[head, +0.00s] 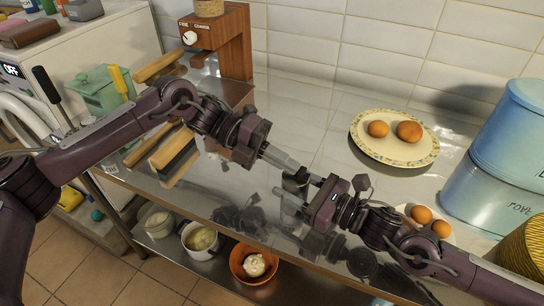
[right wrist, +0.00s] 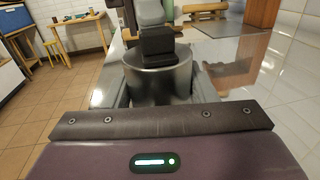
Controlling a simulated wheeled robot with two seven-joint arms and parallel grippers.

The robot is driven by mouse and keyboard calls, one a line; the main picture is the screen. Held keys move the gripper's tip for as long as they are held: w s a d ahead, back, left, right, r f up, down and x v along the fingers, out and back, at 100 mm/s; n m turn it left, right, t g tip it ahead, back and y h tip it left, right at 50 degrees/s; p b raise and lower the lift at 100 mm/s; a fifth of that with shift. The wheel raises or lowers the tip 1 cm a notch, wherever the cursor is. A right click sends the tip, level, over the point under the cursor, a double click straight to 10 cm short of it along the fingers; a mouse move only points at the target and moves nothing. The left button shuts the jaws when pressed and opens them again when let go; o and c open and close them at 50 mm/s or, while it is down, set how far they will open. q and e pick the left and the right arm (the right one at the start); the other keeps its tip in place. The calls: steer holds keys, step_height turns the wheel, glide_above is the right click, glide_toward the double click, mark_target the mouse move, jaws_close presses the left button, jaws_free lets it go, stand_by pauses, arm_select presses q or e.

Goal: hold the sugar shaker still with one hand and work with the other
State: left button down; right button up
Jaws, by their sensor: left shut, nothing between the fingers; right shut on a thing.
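The sugar shaker is a metal cylinder (right wrist: 157,88) between my right gripper's fingers in the right wrist view. In the head view only a small dark part of the shaker (head: 295,185) shows between the two grippers. My right gripper (head: 300,189) is shut on it from the right, low over the steel counter. My left gripper (head: 296,167) is shut and empty, its fingertips at the shaker's top. In the right wrist view the left gripper's dark fingertips (right wrist: 157,45) overlap the shaker's upper rim; I cannot tell whether they touch it.
A speckled-rim plate (head: 363,148) with two brown round items stands behind. Another plate with two similar items is partly hidden by my right arm. Blue canisters (head: 500,150) stand at right, a wooden coffee machine (head: 236,45) at back left. The counter between is clear.

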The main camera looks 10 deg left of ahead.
arm_select(q)
steer(key=shift+d, duration=0.15)
steer(key=f+v, duration=0.1)
steer(key=v, duration=1.3)
arm_select(e)
steer(key=o, duration=1.1)
steer(key=v, duration=1.2)
steer(key=shift+f, duration=0.1)
